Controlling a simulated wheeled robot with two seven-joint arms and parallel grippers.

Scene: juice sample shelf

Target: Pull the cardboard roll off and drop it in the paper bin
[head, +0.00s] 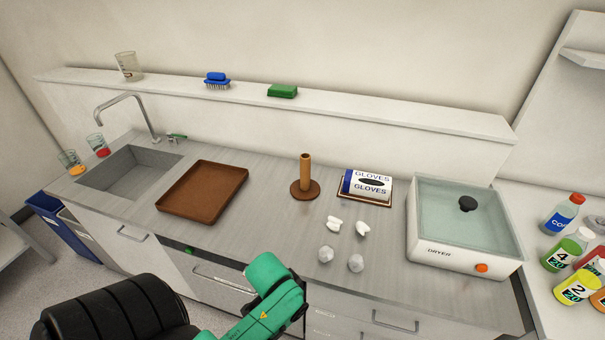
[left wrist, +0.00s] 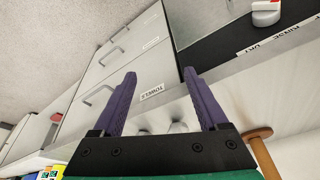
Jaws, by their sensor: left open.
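A tan cardboard roll (head: 305,170) stands upright around a peg on a round brown base (head: 304,194), in the middle of the counter. In the left wrist view, the roll (left wrist: 265,158) and base (left wrist: 258,134) show at the lower right, turned upside down and partly cut off. My left gripper (left wrist: 159,74) has its purple fingers spread with nothing between them; the roll is outside them, to the right. A blue bin (head: 56,232) stands on the floor left of the counter; its label is unreadable. My right gripper is in neither view.
A brown tray (head: 238,176) lies left of the roll, beside the sink (head: 111,176). A glove box (head: 371,184), crumpled white and grey pieces (head: 334,223) and a dryer (head: 448,253) are to the right. A shelf (head: 400,118) runs behind.

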